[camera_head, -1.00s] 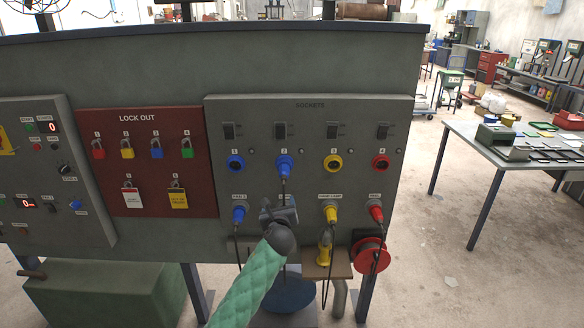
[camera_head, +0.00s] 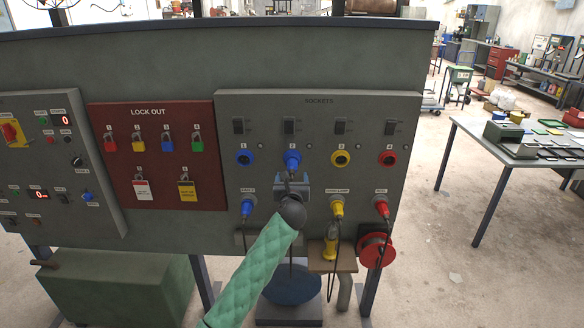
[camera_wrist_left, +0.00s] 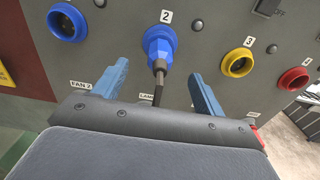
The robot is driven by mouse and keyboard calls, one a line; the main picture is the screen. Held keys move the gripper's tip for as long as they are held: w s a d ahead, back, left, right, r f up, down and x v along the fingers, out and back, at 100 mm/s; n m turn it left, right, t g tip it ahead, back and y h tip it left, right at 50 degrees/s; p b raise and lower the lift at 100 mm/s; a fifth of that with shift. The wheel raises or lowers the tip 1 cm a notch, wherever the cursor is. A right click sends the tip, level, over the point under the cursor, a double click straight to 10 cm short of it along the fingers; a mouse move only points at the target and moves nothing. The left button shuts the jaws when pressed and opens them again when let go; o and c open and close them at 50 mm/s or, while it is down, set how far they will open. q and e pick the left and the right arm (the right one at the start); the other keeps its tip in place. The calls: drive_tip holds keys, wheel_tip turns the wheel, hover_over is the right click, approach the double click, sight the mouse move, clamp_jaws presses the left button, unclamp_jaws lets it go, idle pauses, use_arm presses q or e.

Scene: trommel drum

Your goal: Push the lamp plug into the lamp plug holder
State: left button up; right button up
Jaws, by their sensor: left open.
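The blue lamp plug (camera_head: 292,160) sits at socket 2 in the upper socket row, with its dark cable hanging down. In the left wrist view the blue plug (camera_wrist_left: 160,45) is between and just beyond my blue fingertips. My left gripper (camera_head: 292,184) is open in front of the panel, just below the plug. Its fingers (camera_wrist_left: 160,72) stand on either side of the plug's grey tail and cable, apart from them. The lamp plug holder is hidden behind my gripper; only part of a "LAMP" label (camera_wrist_left: 147,97) shows. My right gripper is not in view.
Blue socket 1 (camera_head: 245,158), yellow socket 3 (camera_head: 341,158) and red socket 4 (camera_head: 388,157) share the row. Below are a blue plug (camera_head: 247,206), a yellow plug (camera_head: 337,208) and a red plug (camera_head: 381,208) with hanging cables. A red lockout board (camera_head: 158,170) is left.

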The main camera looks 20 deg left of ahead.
sight(292, 167)
use_arm(q)
drive_tip(key=b+x, duration=0.1)
drive_tip(key=x, duration=0.3)
drive_tip(key=shift+w+a+r+b, duration=0.1)
drive_tip(key=shift+w+b, duration=0.25)
drive_tip(key=x, duration=0.3)
drive_tip(key=shift+w, duration=0.15)
drive_tip(key=shift+p, duration=0.95)
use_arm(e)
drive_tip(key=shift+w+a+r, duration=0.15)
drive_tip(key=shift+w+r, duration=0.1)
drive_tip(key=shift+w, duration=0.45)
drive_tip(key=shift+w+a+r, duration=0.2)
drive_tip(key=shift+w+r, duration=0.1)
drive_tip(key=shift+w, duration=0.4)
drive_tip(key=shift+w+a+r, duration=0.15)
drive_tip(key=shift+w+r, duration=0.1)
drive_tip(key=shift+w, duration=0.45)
